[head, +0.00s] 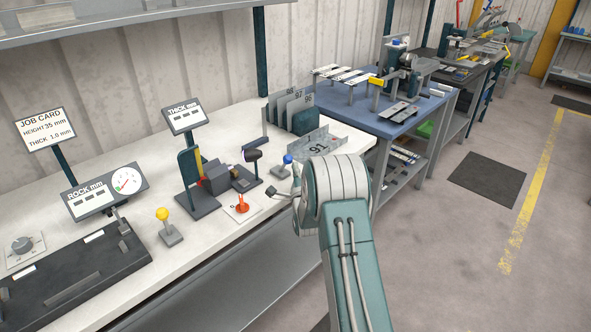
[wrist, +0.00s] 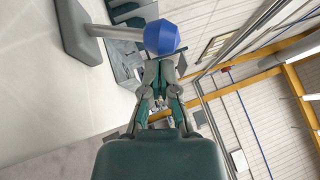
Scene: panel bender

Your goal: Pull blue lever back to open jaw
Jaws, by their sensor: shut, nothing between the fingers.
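The blue lever (head: 287,160) stands on a small grey base near the front edge of the white bench, just left of my arm. In the wrist view its faceted blue knob (wrist: 161,36) sits on a pale rod from a grey base (wrist: 80,32). My gripper (wrist: 160,66) is shut and empty, its fingertips just below the knob in that view. I cannot tell whether they touch it. In the head view my gripper is mostly hidden by my arm. I cannot tell which part is the jaw the lever works.
Numbered plates (head: 290,108) stand behind. A blue table (head: 372,124) is beyond; open floor lies right.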

